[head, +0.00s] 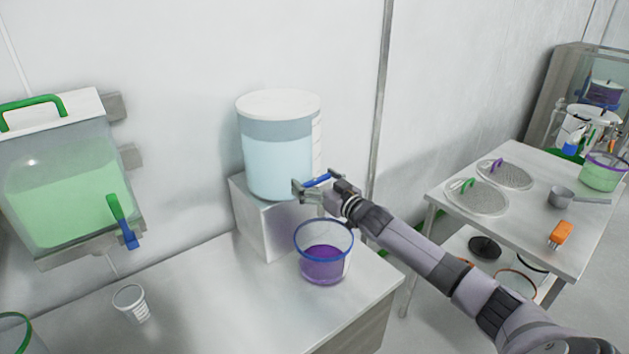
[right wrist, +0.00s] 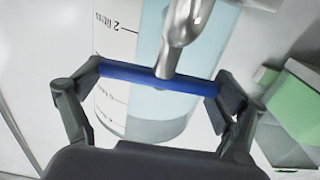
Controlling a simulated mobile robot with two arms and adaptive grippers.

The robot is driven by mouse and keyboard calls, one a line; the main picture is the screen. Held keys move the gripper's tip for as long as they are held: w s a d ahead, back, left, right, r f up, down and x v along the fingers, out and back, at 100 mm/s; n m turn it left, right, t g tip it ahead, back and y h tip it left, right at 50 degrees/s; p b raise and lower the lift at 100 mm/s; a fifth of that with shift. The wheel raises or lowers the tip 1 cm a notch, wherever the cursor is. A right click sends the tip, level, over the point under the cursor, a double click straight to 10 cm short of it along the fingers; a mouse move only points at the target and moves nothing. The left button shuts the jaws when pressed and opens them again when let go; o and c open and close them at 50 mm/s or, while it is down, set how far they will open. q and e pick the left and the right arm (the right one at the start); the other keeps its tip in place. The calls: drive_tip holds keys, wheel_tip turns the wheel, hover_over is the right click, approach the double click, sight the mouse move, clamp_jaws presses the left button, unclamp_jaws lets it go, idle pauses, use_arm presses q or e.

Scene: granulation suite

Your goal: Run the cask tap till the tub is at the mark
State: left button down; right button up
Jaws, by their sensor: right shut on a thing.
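The cask (head: 282,155) is a clear cylinder with a white lid and pale blue liquid, standing on a metal block. My right gripper (head: 312,190) is at the tap on its lower front, shut on the blue tap handle (head: 322,180). In the right wrist view the blue handle (right wrist: 125,73) lies crosswise between the fingers, with the silver tap body (right wrist: 178,40) beside it. The tub (head: 322,262), clear with a blue rim, stands on the bench below the tap, with purple liquid in its lower part. Its mark is too small to read. No stream is discernible. My left gripper is not in view.
A wall tank (head: 62,190) of green liquid with a green-and-blue tap hangs at left. A small clear cup (head: 131,302) stands on the bench (head: 215,310). At right, a side table (head: 525,215) holds sieves, a scoop and an orange item.

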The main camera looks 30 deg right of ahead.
drive_tip(key=shift+d+n+y, duration=0.1)
drive_tip(key=shift+n+y, duration=0.4)
drive_tip(key=shift+y, duration=0.1)
drive_tip(key=shift+y+b, duration=0.3)
drive_tip(key=shift+b, duration=0.05)
drive_tip(key=shift+n+g+y+b, duration=0.3)
drive_tip(key=shift+n+g+y, duration=0.6)
drive_tip(key=shift+n+y, duration=1)
drive_tip(key=shift+f+n+g+y+b, duration=0.1)
drive_tip(key=shift+n+g+y+b, duration=0.3)
drive_tip(key=shift+y, duration=0.8)
drive_tip(key=shift+n+g+y+b, duration=0.4)
drive_tip(key=shift+g+y+b, duration=0.1)
drive_tip(key=shift+y+b, duration=0.1)
drive_tip(key=o, duration=0.9)
